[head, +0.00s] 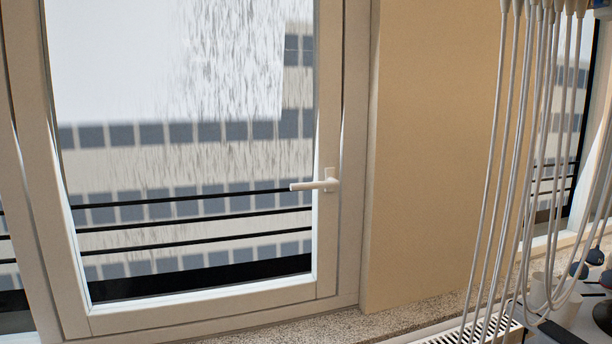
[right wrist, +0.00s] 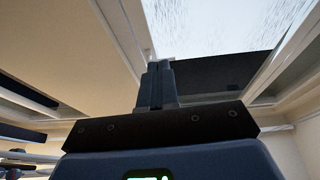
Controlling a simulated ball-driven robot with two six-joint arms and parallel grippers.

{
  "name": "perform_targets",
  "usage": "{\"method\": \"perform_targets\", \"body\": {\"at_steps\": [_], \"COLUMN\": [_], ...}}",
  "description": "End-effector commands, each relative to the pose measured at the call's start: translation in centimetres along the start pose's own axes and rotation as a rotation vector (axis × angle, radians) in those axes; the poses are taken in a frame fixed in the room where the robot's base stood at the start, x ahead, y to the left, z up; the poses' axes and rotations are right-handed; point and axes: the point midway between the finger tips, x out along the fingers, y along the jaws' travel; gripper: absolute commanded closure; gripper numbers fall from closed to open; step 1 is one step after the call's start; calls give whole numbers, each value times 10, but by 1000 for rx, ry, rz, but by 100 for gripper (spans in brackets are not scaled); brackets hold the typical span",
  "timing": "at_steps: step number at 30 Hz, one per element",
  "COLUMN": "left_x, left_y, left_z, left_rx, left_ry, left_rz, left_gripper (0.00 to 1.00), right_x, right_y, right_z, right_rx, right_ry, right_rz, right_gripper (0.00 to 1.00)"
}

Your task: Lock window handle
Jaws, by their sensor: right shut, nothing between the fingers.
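The window handle (head: 315,185) is a pale lever on the right side of the window frame (head: 328,240). It lies horizontal, its grip pointing left across the glass, with its mounting plate at the right end. The window sash looks closed against its frame. Neither gripper shows in the head view. In the right wrist view my right gripper (right wrist: 156,68) is shut and empty, its two dark fingers together. The window glass (right wrist: 215,25) shows behind it. The handle is not visible in the right wrist view.
Several pale cables (head: 530,150) hang at the right. A stone sill (head: 400,320) runs below the window, with a white radiator grille (head: 470,332) beside it. A beige wall (head: 430,150) stands right of the window. Cups and dark items (head: 590,270) crowd the lower right.

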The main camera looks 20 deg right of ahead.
Motion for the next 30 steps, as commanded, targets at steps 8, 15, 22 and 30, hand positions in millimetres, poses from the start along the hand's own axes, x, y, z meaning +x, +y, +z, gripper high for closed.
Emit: {"method": "perform_targets", "body": {"at_steps": [8,15,22,30], "left_x": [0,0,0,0], "left_y": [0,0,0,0], "left_z": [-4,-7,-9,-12], "left_rx": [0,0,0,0], "left_ry": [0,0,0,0], "left_rz": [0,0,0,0], "left_gripper": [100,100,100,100], "right_x": [97,176,248,323], "right_y": [3,6,8,10], "right_z": [-34,-71,-118,-182], "right_rx": [1,2,3,3], "right_ry": [76,105,108,75], "right_rz": [5,7,7,5], "right_gripper": [100,100,100,100]}}
